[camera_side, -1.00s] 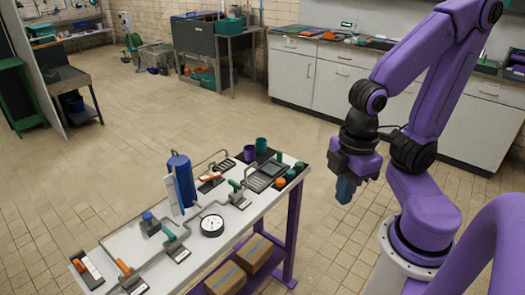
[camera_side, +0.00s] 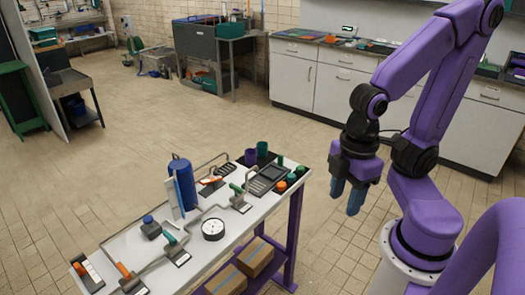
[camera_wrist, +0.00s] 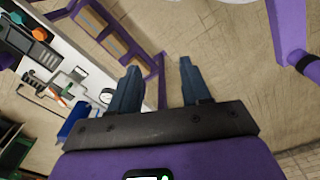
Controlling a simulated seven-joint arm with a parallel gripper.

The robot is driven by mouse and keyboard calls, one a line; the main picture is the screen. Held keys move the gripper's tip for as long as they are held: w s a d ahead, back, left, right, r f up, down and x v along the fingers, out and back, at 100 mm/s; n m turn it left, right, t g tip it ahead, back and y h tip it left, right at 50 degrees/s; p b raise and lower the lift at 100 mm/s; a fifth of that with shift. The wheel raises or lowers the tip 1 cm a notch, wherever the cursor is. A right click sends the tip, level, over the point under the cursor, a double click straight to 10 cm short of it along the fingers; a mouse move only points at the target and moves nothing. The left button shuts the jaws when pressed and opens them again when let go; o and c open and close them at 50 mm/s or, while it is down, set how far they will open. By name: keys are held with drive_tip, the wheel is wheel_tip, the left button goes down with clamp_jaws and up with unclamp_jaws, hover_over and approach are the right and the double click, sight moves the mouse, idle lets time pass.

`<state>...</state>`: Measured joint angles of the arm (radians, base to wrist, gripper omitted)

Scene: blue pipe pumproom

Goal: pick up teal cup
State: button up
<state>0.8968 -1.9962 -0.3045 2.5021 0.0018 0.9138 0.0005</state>
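The teal cup (camera_side: 262,148) stands upright at the far end of the white workbench in the side view, right beside a purple cup (camera_side: 250,156). I cannot make out the teal cup in the wrist view. My gripper (camera_side: 345,204) hangs to the right of the bench, well apart from the cup, with its blue fingers pointing down. The fingers are spread and nothing is between them. The wrist view also shows my gripper (camera_wrist: 160,66) open and empty over the tiled floor.
The workbench (camera_side: 225,240) carries a blue cylinder (camera_side: 183,183), a round gauge (camera_side: 213,227), pipes with valve handles, and orange and green knobs (camera_side: 291,180) near the cups. Cardboard boxes (camera_side: 255,258) sit on its lower shelf. Open floor lies between bench and cabinets.

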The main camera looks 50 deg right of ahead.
drive_tip(key=shift+o, duration=0.5)
drive_tip(key=shift+w, duration=0.1)
drive_tip(key=w+d+f+m+t, duration=0.1)
drive_tip(key=w+d+m+t, duration=0.15)
drive_tip(key=w, duration=1.05)
drive_tip(key=w+d+f+m+t, duration=0.1)
drive_tip(key=w+f+m+t, duration=0.15)
drive_tip(key=w, duration=1.05)
drive_tip(key=w+d+f+t+y, duration=0.2)
drive_tip(key=w+d+f+t, duration=0.1)
drive_tip(key=w+d, duration=0.8)
drive_tip(key=m+t+y, duration=0.3)
drive_tip(key=t, duration=0.1)
approach(266, 144)
drive_tip(key=w+a, duration=0.1)
drive_tip(key=w+a+f, duration=0.1)
drive_tip(key=a, duration=0.1)
drive_tip(key=shift+w, duration=0.1)
drive_tip(key=shift+r+x, duration=0.2)
drive_tip(key=shift+x, duration=2.8)
drive_tip(key=shift+w+d, duration=0.1)
